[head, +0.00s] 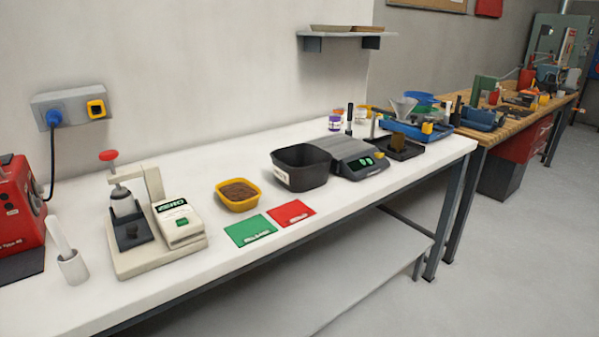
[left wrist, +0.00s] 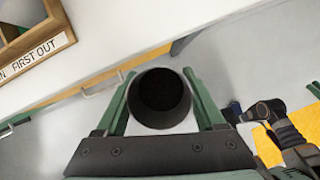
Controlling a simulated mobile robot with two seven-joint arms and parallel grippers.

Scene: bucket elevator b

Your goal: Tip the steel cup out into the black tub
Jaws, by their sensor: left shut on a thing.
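The black tub (head: 312,180) stands on the white bench in the head view, open at the top, with a pale label on its front left. Its inside looks dark and I cannot tell whether anything is in it. In the left wrist view my left gripper (left wrist: 159,76) has its two green fingers on either side of a round dark-looking cup (left wrist: 160,120), which I take for the steel cup. The gripper is shut on it. The camera looks into its mouth; the inside is dark and contents cannot be made out. Neither gripper shows in the head view.
Left of the tub are a yellow bowl of brown granules (head: 238,203), green (head: 250,231) and red (head: 291,213) mats and a press (head: 155,240). A scale (head: 352,160) stands close on its right. A wooden "FIRST OUT" rack (left wrist: 35,40) shows in the left wrist view.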

